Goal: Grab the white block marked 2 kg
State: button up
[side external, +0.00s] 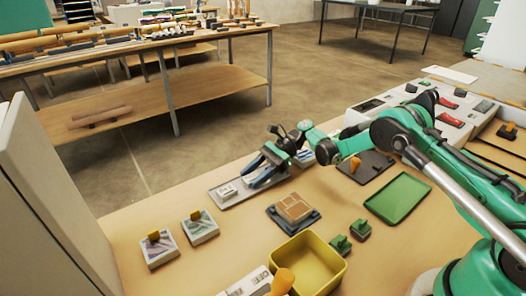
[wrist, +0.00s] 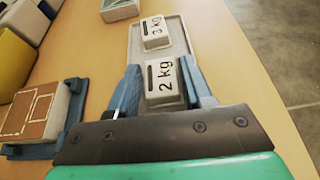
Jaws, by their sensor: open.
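The white block marked 2 kg (wrist: 165,88) sits on a grey tray (wrist: 181,38) in the wrist view, its label and dark slot facing up. My gripper (wrist: 160,88) is open, with one blue finger on each side of the block. I cannot tell whether either finger touches it. The white block marked 3 kg (wrist: 156,34) sits just beyond it on the same tray. In the side view my gripper (side external: 262,173) is low over the tray (side external: 240,196), and the 3 kg block (side external: 228,190) shows at the tray's left end. The 2 kg block is largely hidden there by my fingers.
A brown-topped block on a dark blue base (side external: 293,209) stands close to the tray. Bare wood lies left of the tray.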

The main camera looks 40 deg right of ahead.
grip_shut()
